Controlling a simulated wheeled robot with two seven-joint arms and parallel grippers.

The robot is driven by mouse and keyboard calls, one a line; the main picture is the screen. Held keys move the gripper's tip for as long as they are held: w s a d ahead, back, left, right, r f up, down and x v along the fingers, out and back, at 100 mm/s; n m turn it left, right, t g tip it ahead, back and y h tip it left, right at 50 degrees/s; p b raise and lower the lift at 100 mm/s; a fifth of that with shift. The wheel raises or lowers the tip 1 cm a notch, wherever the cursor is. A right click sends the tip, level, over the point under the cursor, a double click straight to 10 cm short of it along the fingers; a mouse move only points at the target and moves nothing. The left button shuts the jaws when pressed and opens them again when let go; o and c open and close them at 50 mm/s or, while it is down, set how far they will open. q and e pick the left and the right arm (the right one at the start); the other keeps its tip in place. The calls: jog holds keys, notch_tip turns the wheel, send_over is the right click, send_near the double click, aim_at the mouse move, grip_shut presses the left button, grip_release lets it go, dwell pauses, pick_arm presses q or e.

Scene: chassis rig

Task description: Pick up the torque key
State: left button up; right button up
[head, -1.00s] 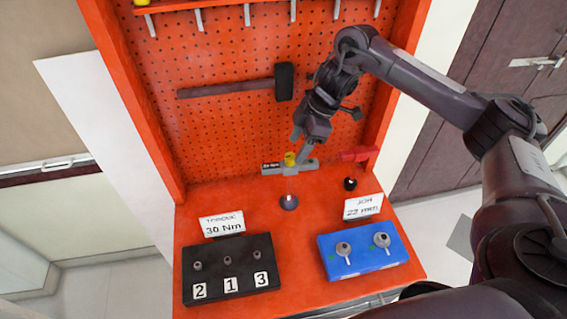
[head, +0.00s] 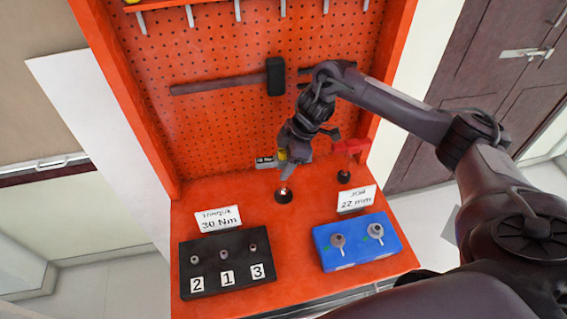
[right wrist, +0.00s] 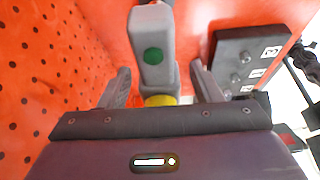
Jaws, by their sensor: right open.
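The torque key is a grey T-shaped key (head: 265,163) with a yellow collar and a dark label that seems to read 30 Nm. It stands upright in a dark round base (head: 283,196) near the back of the orange bench. My right gripper (head: 286,170) is at the key and hides much of its handle. In the right wrist view the grey handle (right wrist: 152,35) with a green dot lies between the spread fingers of the right gripper (right wrist: 162,85), the yellow collar below it. The fingers look apart from it. My left gripper is not in view.
A red-handled key (head: 351,146) stands close to the right on its own base. In front are a black block (head: 225,283) numbered 2, 1, 3 and a blue block (head: 350,258), with signs behind them. An orange pegboard (head: 210,130) with a hammer (head: 225,84) rises behind.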

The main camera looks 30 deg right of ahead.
jog(key=shift+c, duration=0.5)
jog(key=c, duration=1.2)
jog(key=shift+o, duration=0.2)
jog(key=shift+r, duration=0.1)
jog(key=shift+r, duration=0.4)
notch_tip(320, 180, up, 5)
jog(key=shift+w+f+b, duration=0.15)
jog(key=shift+b, duration=0.25)
notch_tip(320, 180, up, 14)
jog(key=p, duration=0.4)
jog(key=shift+r, duration=0.35)
jog(key=shift+r+p, duration=1.75)
jog(key=shift+p, duration=0.65)
